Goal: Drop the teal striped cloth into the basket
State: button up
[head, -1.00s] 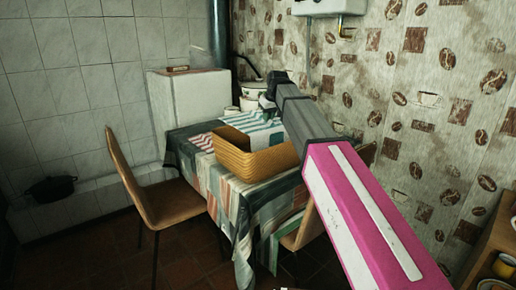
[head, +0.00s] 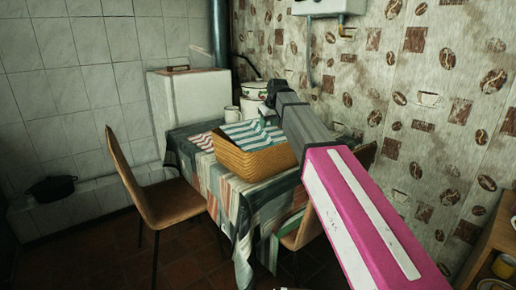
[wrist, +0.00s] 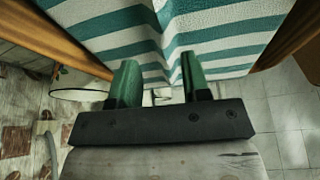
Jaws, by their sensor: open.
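The teal and white striped cloth (head: 248,134) lies in the mouth of the woven basket (head: 255,162), covering most of its opening. The wrist view shows the cloth (wrist: 205,30) close up, with the basket's brown walls (wrist: 70,42) on both sides. My gripper (head: 266,113) is at the basket's back edge in the head view. In the wrist view its two green fingers (wrist: 157,75) are apart, with their tips at the cloth's near edge. I cannot tell whether they touch it. The basket's inside is hidden under the cloth.
The basket stands on a table with a striped tablecloth (head: 228,187). A red-striped cloth (head: 202,141) lies to its left. A white mug (head: 232,114) and an enamel pot (head: 254,92) stand behind. A chair (head: 150,190) is at the left.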

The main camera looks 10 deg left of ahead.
jog(key=v, duration=1)
jog(key=shift+s+r, duration=0.15)
jog(key=shift+r, duration=0.15)
jog(key=shift+d, duration=0.1)
